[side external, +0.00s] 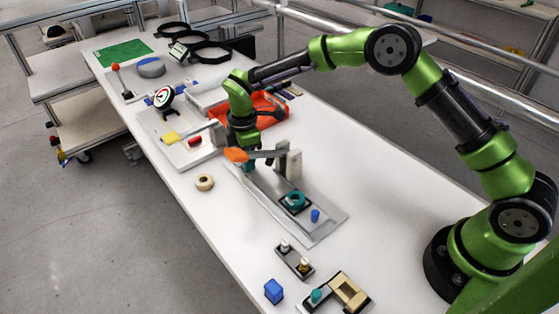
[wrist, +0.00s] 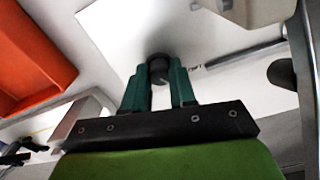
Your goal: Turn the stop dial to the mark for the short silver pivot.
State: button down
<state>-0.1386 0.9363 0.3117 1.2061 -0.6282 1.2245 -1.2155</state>
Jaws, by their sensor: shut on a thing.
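My gripper (side external: 243,142) is low over the far left end of the long grey base plate (side external: 322,230), beside the orange lever handle (side external: 236,155). In the wrist view its two teal fingers (wrist: 159,88) are closed on a dark round knob (wrist: 158,68), which may be the stop dial. No marks are readable around the knob, and the fingers hide it in the side view. A small dark holder carries a silver-topped pin (side external: 285,245) and a brass-coloured pin (side external: 304,265); the silver one may be the short pivot.
A grey post (side external: 289,163) stands on the base plate, with a teal ring (side external: 295,201) and a blue peg (side external: 315,215) nearer the front. An orange-red tray (side external: 262,106) lies behind my gripper. A dial gauge (side external: 164,97) stands to the left. The table's right side is clear.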

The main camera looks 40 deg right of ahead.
jog(key=shift+r+n, duration=0.1)
jog(key=shift+n, duration=1)
jog(key=c, duration=0.9)
grip_release()
notch_tip(320, 180, up, 17)
jog(key=shift+f, duration=0.1)
